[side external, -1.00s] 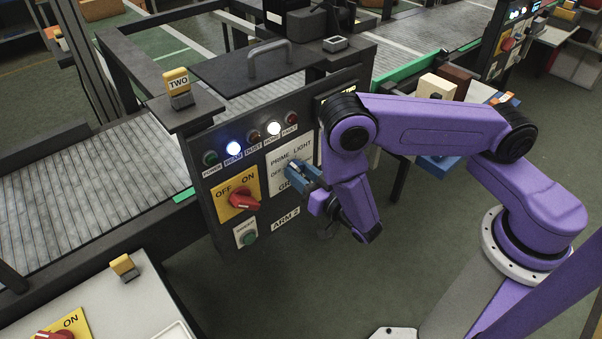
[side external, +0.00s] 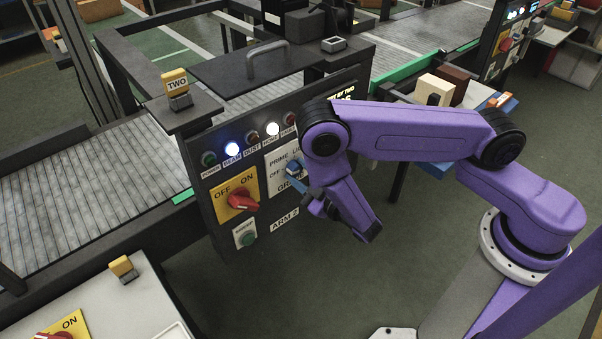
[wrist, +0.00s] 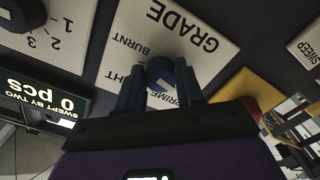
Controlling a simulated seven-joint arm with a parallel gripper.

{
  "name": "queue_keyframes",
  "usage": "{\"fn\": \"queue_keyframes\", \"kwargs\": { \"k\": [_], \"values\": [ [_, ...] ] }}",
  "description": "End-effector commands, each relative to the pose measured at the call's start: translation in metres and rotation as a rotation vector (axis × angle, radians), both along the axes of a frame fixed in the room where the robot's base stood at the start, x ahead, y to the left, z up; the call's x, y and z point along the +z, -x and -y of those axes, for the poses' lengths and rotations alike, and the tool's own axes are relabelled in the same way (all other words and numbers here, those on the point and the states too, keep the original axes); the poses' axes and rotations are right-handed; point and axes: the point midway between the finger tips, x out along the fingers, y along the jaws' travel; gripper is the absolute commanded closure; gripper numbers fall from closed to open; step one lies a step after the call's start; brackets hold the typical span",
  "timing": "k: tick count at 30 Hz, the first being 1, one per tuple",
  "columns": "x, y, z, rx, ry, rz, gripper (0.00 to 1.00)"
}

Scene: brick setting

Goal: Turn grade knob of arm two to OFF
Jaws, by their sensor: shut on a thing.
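The grade plate (side external: 276,187) of arm two is a white panel lettered PRIME, LIGHT, OFF and GRADE on the dark control box. In the wrist view the plate (wrist: 203,55) is upside down, with GRADE, BURNT and PRIME readable. The blue grade knob (wrist: 162,70) is between the fingers of my gripper (wrist: 160,88), which is shut on it. In the side view my gripper (side external: 299,178) is at the plate and covers part of the lettering. The knob's pointer is hidden, so I cannot tell its setting.
Left of the grade plate, a yellow OFF/ON plate (side external: 224,205) carries a red switch (side external: 242,203). Below are a green button (side external: 248,239) and the ARM 2 label (side external: 285,221). Indicator lamps (side external: 232,149) line the top. A counter display (wrist: 40,103) is beside the plate.

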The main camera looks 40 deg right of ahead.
Motion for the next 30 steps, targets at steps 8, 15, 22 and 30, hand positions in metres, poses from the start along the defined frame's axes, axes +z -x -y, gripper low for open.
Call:
{"fn": "queue_keyframes", "kwargs": {
  "k": [8,15,22,30],
  "values": [
    [-0.0015,0.0011,0.0004,0.003,0.097,-0.008,0.94],
    [-0.0015,0.0012,0.0004,0.003,0.117,-0.008,0.93],
    [-0.0015,0.0012,0.0006,0.003,0.118,-0.008,0.93],
    [-0.0008,0.0007,0.0005,0.002,0.115,-0.004,0.37]
  ]
}}
